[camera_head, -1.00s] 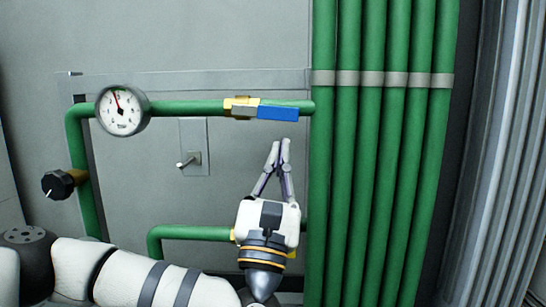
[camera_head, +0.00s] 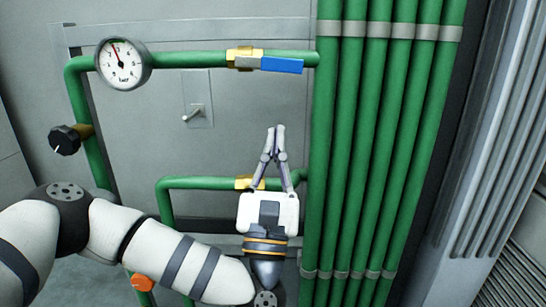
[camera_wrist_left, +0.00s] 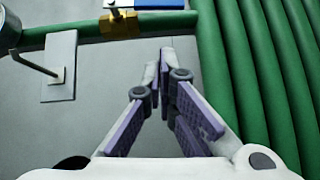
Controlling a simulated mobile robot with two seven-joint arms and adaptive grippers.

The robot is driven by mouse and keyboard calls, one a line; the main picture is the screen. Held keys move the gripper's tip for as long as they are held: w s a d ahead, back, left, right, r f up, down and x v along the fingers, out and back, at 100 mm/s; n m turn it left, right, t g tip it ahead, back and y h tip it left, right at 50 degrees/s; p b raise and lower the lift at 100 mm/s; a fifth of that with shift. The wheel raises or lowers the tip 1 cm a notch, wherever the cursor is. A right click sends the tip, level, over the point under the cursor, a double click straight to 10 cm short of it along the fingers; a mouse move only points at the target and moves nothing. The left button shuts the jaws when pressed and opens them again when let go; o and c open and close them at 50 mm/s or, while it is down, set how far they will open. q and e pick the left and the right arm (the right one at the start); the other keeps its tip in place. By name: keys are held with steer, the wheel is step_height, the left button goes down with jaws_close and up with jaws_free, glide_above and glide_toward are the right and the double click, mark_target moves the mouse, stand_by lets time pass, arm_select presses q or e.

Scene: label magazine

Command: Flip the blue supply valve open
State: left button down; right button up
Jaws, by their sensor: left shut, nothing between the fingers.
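The blue valve handle (camera_head: 282,65) lies along the upper green pipe in the head view, to the right of its brass valve body (camera_head: 240,58). In the left wrist view the blue handle (camera_wrist_left: 160,4) is cut by the top edge, above the brass body (camera_wrist_left: 118,25). My left gripper (camera_head: 276,128) is shut and empty, pointing up. Its fingertips are below the blue handle and apart from it. They also show in the left wrist view (camera_wrist_left: 165,52). My right gripper is not in view.
A round gauge (camera_head: 123,64) sits at the left of the upper pipe. A toggle switch (camera_head: 193,115) is on the wall below. Several vertical green pipes (camera_head: 370,150) stand close on the right. A lower green pipe (camera_head: 200,183) runs behind my gripper. A black knob (camera_head: 65,140) is at left.

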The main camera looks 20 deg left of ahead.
mark_target(282, 65)
arm_select(q)
steer(key=w+r, duration=0.3)
steer(key=r, duration=0.4)
steer(key=shift+a+p, duration=0.15)
steer(key=shift+p, duration=0.25)
steer(key=shift+w+d+r, duration=0.1)
steer(key=shift+d+r, duration=0.2)
steer(key=shift+r, duration=0.5)
